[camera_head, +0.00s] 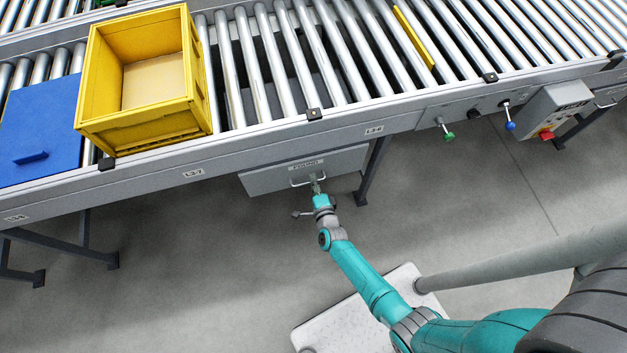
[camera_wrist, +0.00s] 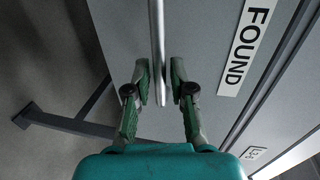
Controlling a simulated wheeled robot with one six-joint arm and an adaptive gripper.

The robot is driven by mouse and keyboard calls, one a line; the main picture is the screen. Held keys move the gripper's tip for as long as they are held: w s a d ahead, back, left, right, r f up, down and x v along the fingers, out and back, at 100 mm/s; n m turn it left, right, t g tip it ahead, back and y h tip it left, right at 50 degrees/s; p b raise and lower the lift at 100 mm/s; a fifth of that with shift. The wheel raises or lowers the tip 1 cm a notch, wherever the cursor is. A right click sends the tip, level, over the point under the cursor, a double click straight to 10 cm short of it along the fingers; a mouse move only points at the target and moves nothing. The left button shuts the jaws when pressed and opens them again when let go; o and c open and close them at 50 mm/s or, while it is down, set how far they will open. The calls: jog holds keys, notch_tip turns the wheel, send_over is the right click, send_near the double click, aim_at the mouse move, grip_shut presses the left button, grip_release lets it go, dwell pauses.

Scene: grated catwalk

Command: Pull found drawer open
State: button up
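The found drawer (camera_head: 262,180) is a grey front under the conveyor's front rail, labelled FOUND. Its front sits close under the rail and looks closed. Its handle (camera_head: 295,184) is a thin metal bar; it also shows in the wrist view (camera_wrist: 156,35), where it runs upright in the picture, beside the FOUND label (camera_wrist: 247,45). My gripper (camera_head: 317,184) is at the handle. In the wrist view my gripper's two fingers (camera_wrist: 160,85) stand on either side of the bar, with a visible gap at the right finger. Whether the left finger touches is unclear.
A yellow crate (camera_head: 198,75) and a blue lid-like panel (camera_head: 40,125) rest on the roller conveyor (camera_head: 265,70) above. A dark support leg (camera_head: 373,172) stands right of the drawer. A control box (camera_head: 550,112) is farther right. The floor before the drawer is clear to the left.

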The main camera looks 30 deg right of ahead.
jog(key=shift+w+d+f, duration=0.1)
jog(key=shift+w, duration=0.2)
grip_shut()
